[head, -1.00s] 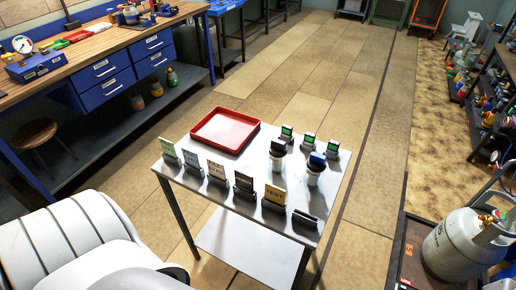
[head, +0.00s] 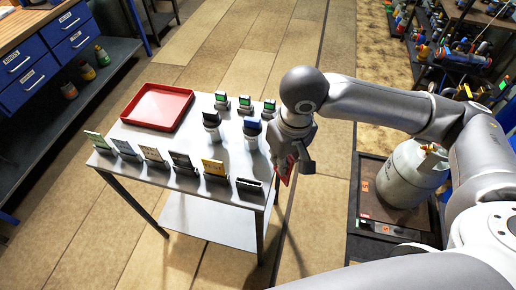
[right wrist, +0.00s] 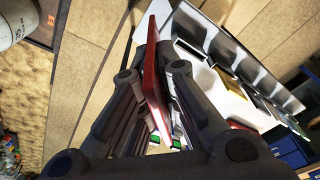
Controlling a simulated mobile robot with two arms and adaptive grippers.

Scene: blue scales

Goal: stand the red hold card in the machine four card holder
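My right gripper (head: 291,163) is beyond the right edge of the steel table, pointing down. It is shut on the red hold card (head: 285,174). In the right wrist view the red card (right wrist: 154,82) stands edge-on between the two fingers. A row of dark card holders runs along the table's front edge. The rightmost holder (head: 250,185) shows no card standing in it; the one to its left holds a yellow card (head: 213,168). The others hold pale, grey or dark cards. Holder labels are too small to read. My left gripper is out of view.
On the steel table (head: 185,183) are a red tray (head: 157,107), two white cups with dark tops (head: 211,124) and several small green-screened devices (head: 245,103). A grey gas cylinder (head: 412,172) stands right of the table. A blue-drawered workbench is at far left.

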